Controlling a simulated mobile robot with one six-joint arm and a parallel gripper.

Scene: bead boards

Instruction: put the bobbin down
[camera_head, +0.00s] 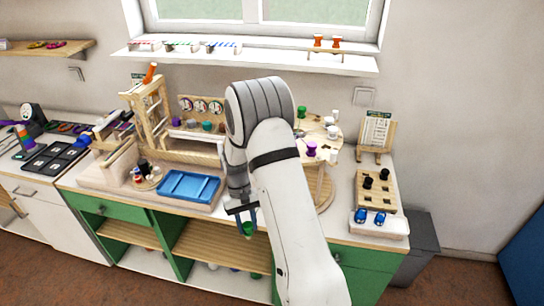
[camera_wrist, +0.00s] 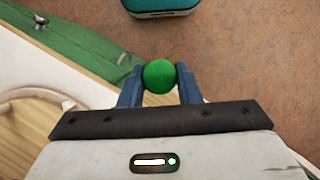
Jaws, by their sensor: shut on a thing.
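My gripper (camera_head: 241,208) is shut on a green bobbin (camera_head: 248,230). In the wrist view the gripper (camera_wrist: 159,88) has its two blue fingers on either side of the bobbin's round green end (camera_wrist: 159,76); the rest of the bobbin is hidden. The gripper hangs near the counter's front edge, just right of the blue tray (camera_head: 188,186). In the wrist view the brown floor (camera_wrist: 230,60) and the green cabinet front (camera_wrist: 75,45) show beyond the bobbin.
A round wooden stand (camera_head: 322,170) with green, purple and white bobbins is behind my arm. A pegboard (camera_head: 387,200) with black bobbins is at the right, with blue ones in front. A wooden rack (camera_head: 150,110) stands at the left. The window shelf (camera_head: 250,59) holds orange bobbins.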

